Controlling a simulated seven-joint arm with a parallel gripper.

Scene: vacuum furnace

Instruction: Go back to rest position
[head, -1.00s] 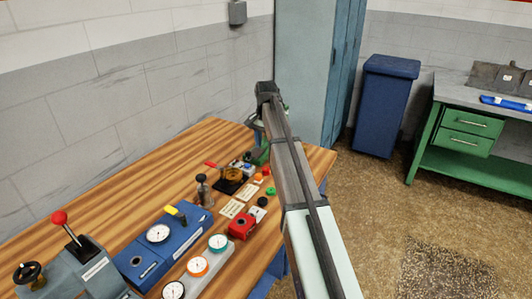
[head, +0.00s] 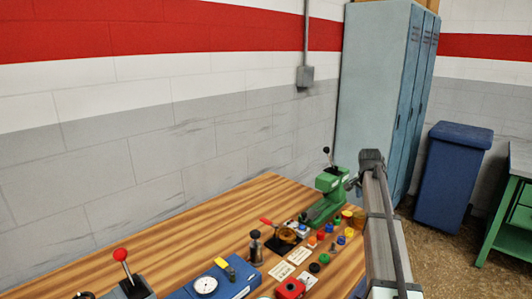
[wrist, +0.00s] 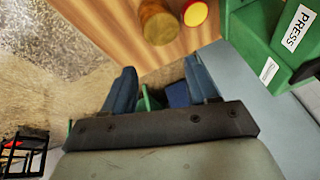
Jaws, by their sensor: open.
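My gripper shows in the wrist view (wrist: 160,92) with its two blue-grey fingers spread apart and nothing between them. In the head view my arm reaches up from the lower right, and its end is beside the green press (head: 328,195) at the table's far right corner. The fingers themselves are hidden in the head view. The green press, labelled PRESS, also shows at the top right of the wrist view (wrist: 262,40).
The wooden table (head: 190,235) carries a blue gauge box (head: 222,285), a red box (head: 290,288), a red-knobbed lever (head: 121,255) and several coloured buttons. Behind stand a light blue locker (head: 375,90) and a blue bin (head: 452,170). The table's back left is clear.

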